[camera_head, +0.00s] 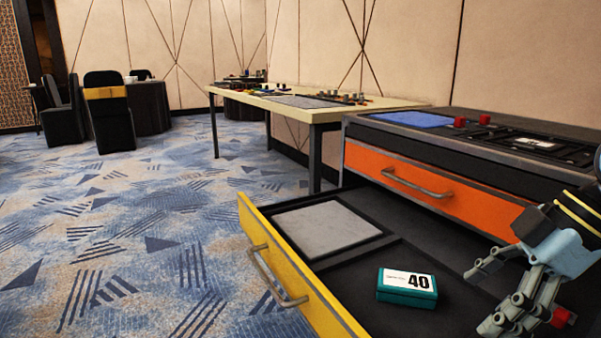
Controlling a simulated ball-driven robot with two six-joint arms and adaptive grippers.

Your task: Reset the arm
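My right gripper (487,300) is at the lower right, over the right part of an open drawer. Its fingers are spread apart with nothing between them. Part of my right arm shows at the right edge. My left gripper is not in view. A teal box (407,288) with a white label reading 40 lies in the drawer, a little left of the fingertips and apart from them.
The yellow-fronted drawer (290,278) is pulled out and holds a grey square plate (325,229). An orange drawer (430,182) above is shut. A light table (318,108) with small items stands behind. Dark chairs (108,112) are far left. Carpet at left is clear.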

